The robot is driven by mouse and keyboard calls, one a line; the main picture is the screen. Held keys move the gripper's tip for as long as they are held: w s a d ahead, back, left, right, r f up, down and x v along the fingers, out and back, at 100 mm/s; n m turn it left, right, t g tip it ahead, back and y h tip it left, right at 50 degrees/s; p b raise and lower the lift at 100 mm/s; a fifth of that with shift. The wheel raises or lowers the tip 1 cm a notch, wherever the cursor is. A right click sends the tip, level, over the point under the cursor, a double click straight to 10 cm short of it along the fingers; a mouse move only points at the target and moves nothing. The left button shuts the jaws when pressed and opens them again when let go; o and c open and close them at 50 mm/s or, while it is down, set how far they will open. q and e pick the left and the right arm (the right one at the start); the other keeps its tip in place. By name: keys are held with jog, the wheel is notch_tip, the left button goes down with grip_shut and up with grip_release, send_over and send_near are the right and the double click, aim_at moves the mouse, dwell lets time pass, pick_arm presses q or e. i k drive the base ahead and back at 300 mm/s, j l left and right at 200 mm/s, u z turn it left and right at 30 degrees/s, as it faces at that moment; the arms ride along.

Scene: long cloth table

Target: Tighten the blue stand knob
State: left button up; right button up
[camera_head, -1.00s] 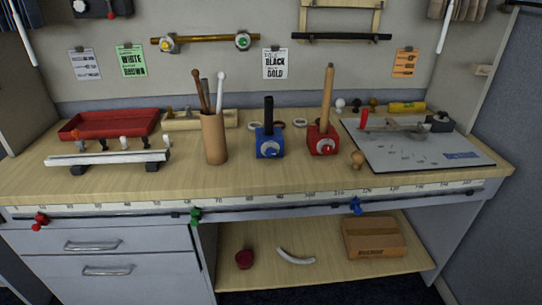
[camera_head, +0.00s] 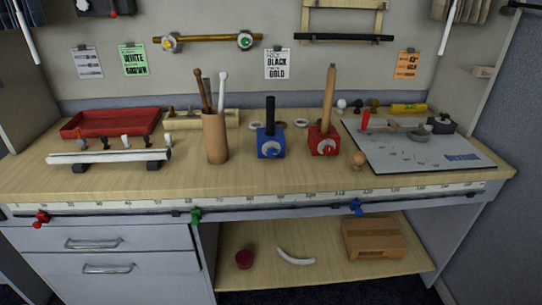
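The blue stand (camera_head: 271,140) stands upright on the wooden bench top, near the middle. A black rod (camera_head: 270,112) rises from its top. Its knob (camera_head: 270,148) is a pale round dial on the front face, with a small pointer too fine to read. Neither of my grippers shows in the head view, and nothing touches the blue stand or its knob.
A red stand (camera_head: 323,141) with a wooden rod is to the right, and a wooden cup (camera_head: 214,138) with sticks is to the left. A grey mat (camera_head: 415,153) with tools lies at right. The bench front before the blue stand is clear.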

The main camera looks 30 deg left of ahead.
aim_at(272, 152)
jog(key=i+l+u, duration=0.15)
jog(key=l+u, duration=0.15)
jog(key=l, duration=0.55)
jog(key=i+l+u, duration=0.1)
jog(key=l+u, duration=0.2)
jog(key=l, duration=0.55)
